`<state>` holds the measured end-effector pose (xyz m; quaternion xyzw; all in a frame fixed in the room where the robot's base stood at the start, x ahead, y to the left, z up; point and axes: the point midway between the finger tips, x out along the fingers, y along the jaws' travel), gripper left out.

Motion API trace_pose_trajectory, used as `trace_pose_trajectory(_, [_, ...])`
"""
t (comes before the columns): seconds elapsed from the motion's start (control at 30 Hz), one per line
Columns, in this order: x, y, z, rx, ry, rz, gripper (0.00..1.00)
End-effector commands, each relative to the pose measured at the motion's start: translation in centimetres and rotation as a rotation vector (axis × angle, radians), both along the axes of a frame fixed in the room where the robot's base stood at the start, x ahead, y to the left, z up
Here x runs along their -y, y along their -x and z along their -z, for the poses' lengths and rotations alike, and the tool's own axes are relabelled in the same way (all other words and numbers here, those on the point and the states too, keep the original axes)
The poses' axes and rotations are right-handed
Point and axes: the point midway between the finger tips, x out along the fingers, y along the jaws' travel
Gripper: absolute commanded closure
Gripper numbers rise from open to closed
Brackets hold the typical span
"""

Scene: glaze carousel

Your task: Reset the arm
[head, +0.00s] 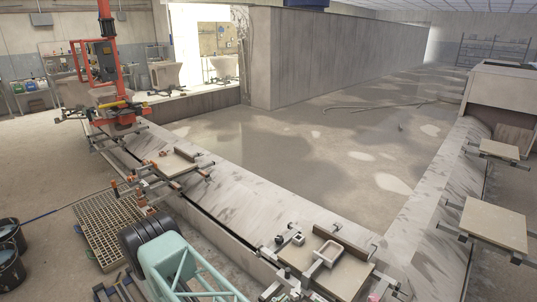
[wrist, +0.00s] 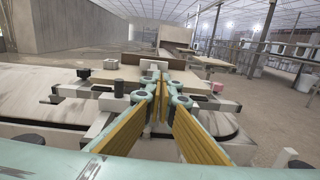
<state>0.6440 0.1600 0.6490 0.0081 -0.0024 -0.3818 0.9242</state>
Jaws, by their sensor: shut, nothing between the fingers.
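My gripper (wrist: 161,98) shows in the wrist view, with teal links and yellow-ribbed finger pads. Its fingers come together at the front and hold nothing. Beyond and around the fingertips is a board carrier with clamps (wrist: 108,88); I cannot tell whether the fingers touch it. In the head view a teal part of my arm shows at the bottom, left of the nearest board (head: 345,275). The gripper itself cannot be made out in the head view.
A grey carousel track (head: 270,190) runs around the floor, carrying more clamped boards (head: 493,226). A red lifting rig (head: 107,60) stands at the left. A floor grate (head: 100,225) and buckets (head: 10,268) are at lower left. The middle floor (head: 290,150) is open.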

Motion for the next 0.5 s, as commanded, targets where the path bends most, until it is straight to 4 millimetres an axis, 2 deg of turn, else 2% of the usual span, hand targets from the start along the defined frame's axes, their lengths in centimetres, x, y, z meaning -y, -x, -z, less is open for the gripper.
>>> trace_pose_trajectory(0.5, [3.2,-1.1,-8.8,0.058,-0.086,0.19,1.0])
